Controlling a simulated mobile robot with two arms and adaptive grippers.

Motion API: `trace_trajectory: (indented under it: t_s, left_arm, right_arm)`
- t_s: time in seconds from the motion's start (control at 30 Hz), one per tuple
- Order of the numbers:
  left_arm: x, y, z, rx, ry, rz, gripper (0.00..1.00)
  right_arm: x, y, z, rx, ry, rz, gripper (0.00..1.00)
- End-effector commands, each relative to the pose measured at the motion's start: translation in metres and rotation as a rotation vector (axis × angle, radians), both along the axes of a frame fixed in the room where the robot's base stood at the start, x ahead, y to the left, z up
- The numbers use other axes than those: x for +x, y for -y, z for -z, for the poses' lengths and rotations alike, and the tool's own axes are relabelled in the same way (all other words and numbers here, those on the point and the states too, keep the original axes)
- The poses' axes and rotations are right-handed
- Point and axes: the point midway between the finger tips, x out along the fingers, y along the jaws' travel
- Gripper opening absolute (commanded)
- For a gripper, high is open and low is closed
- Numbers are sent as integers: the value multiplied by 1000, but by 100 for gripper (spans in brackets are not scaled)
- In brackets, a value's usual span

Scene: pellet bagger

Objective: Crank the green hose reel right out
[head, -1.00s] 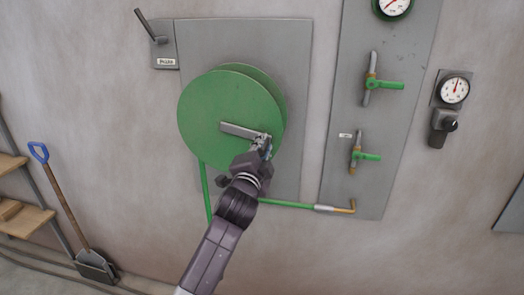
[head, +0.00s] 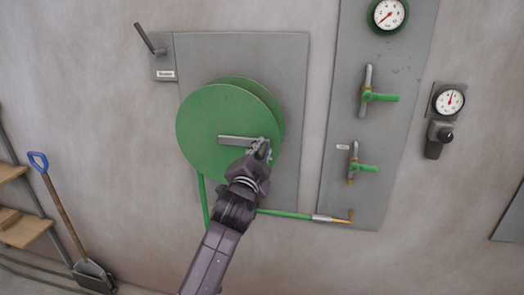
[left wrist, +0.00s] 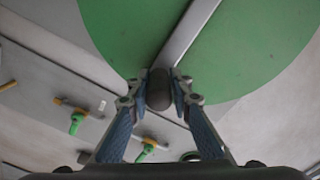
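The green hose reel (head: 212,118) is mounted on a grey wall plate. Its grey crank arm (head: 236,139) points right from the middle of the disc, nearly level and tipped slightly down. In the left wrist view the green disc (left wrist: 125,35) and crank arm (left wrist: 185,35) fill the top. My left gripper (head: 262,150) is at the outer end of the crank. In the left wrist view its fingers (left wrist: 159,92) close on both sides of the dark crank handle (left wrist: 159,88). A green hose (head: 285,213) runs from the reel to a brass fitting. My right gripper is not in view.
Right of the reel, a panel (head: 400,130) carries two green-handled valves (head: 380,97) (head: 363,168) and a gauge (head: 388,14). Another gauge with a knob (head: 448,100) is farther right. A lever (head: 150,40) is upper left. A blue-handled shovel (head: 60,205) leans near shelves.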

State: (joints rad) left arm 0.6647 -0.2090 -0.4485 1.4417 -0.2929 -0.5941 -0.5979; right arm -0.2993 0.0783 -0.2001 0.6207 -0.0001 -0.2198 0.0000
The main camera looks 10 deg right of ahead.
Motion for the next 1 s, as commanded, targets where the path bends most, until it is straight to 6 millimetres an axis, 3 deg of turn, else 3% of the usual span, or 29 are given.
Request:
trace_trajectory:
  t_s: [0.13, 0.57, 1.0]
  left_arm:
    - [0, 0, -3, -1, 5, 0, 36]
    - [-7, -2, 0, 1, 2, 0, 36]
    - [-73, -24, 0, 0, 2, 0, 36]
  right_arm:
    - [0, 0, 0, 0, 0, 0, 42]
    - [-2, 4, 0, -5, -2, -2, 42]
    - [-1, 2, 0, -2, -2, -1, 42]
